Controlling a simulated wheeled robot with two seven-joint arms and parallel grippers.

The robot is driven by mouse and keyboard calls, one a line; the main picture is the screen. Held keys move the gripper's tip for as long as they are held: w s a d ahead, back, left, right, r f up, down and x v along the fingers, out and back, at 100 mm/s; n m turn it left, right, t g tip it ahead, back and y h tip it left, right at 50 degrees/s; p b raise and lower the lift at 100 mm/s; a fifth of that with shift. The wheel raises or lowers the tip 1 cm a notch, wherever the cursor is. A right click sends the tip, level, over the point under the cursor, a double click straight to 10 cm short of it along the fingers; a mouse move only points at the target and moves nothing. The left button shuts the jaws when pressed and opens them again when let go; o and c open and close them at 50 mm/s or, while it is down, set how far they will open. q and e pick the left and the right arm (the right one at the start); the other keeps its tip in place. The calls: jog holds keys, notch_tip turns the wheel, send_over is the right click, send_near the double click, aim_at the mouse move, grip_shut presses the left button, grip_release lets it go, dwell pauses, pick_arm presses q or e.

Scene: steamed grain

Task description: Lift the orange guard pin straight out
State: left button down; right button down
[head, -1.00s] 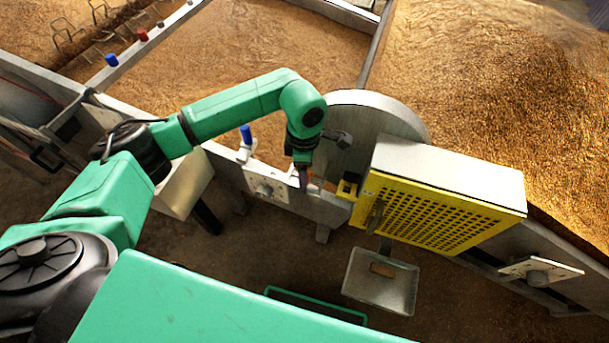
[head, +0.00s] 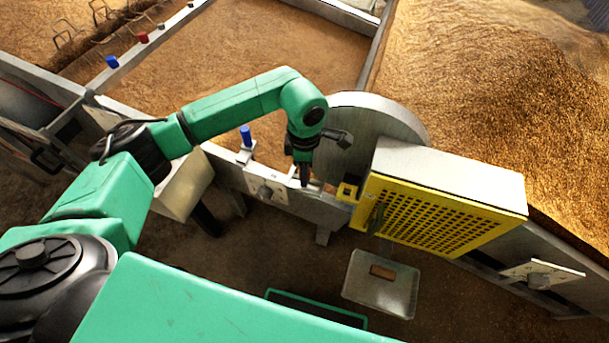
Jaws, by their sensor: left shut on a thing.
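My left gripper (head: 304,182) points down at the top edge of the grey trough wall, just left of the yellow bracket (head: 347,191). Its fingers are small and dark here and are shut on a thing. I take this to be the orange guard pin, but its colour and shape are hidden at the fingers. The yellow perforated guard (head: 425,215) with a grey top stands to the right of the bracket. My right gripper is not in view.
A large grey disc (head: 390,118) rises close behind and right of the gripper. A blue-topped lever (head: 246,137) stands to its left. A grey tray (head: 397,297) holding a brown block (head: 382,271) is below the guard. Grain beds lie beyond the wall.

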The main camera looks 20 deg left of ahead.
pick_arm(q)
notch_tip(320, 180, up, 18)
jog(key=shift+b, duration=0.45)
